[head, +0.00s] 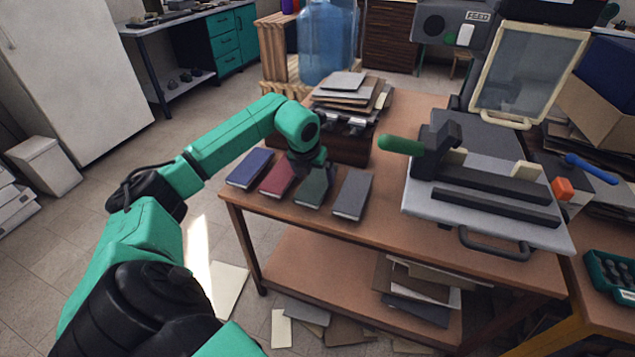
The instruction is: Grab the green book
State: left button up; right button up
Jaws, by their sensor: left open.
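The green book (313,190) lies flat on the wooden table, third from the left in a row of books. A blue book (250,167) and a dark red book (276,179) lie to its left, and a grey book (352,194) lies to its right. My left gripper (311,172) is over the far end of the green book, pointing down, and hides part of it. It is open; I cannot tell whether its fingers touch the book. My right gripper is not in view.
A stack of papers and boards (345,92) on a dark box stands just behind the books. A press with a green handle (402,146) stands to their right. The table's front edge (330,232) is close to the books.

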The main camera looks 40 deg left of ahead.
aim_at(317, 183)
pick_arm(q)
jog(key=x, duration=0.2)
jog(key=shift+w+f, duration=0.2)
jog(key=shift+f, duration=0.15)
jog(key=c, duration=1.2)
jog(key=shift+c, duration=0.2)
jog(key=shift+r, duration=0.2)
